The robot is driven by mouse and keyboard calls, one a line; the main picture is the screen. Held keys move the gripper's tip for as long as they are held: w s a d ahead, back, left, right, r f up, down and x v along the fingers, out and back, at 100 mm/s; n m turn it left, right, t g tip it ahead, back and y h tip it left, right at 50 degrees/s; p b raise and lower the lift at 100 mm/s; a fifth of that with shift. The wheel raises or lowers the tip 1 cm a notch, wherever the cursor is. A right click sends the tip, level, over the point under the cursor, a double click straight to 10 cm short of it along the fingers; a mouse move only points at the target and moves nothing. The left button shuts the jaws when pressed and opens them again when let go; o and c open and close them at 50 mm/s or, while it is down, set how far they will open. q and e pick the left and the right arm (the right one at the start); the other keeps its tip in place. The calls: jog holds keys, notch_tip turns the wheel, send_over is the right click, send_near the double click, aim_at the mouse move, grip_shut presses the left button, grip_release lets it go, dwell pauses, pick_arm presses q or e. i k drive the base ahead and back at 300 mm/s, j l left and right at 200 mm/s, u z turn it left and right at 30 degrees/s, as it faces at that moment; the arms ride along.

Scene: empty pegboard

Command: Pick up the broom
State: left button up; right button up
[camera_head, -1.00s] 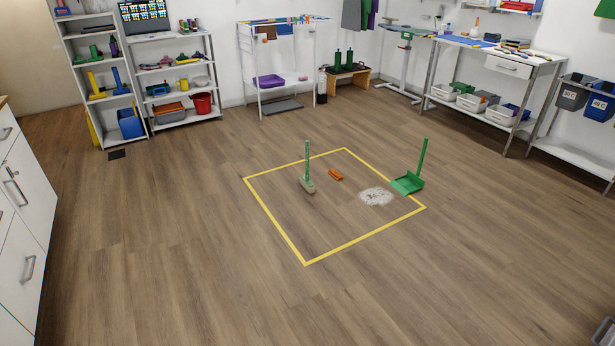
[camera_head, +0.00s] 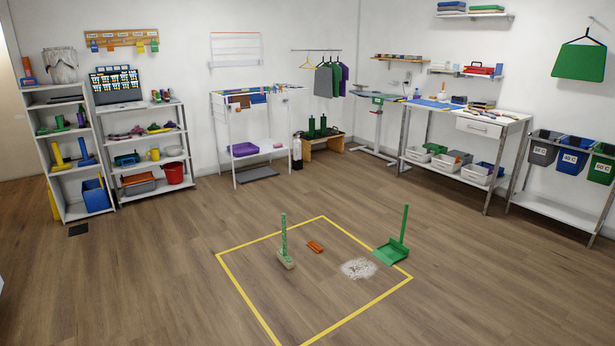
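The broom (camera_head: 284,240) stands upright on the wooden floor inside a yellow taped square (camera_head: 238,285). It has a green handle and a pale brush head. A green dustpan (camera_head: 391,252) with an upright handle stands at the square's right corner. A patch of whitish debris (camera_head: 358,268) lies on the floor between them. A small orange object (camera_head: 315,246) lies just right of the broom. Neither of my grippers is in view.
Open floor (camera_head: 150,285) surrounds the square. Shelves (camera_head: 128,160) stand along the left back wall, a white rack (camera_head: 235,185) at the back, a workbench (camera_head: 480,122) at the right, and several hanging bins (camera_head: 575,155) at the far right.

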aim_at(282, 255)
jog(key=i, duration=2.85)
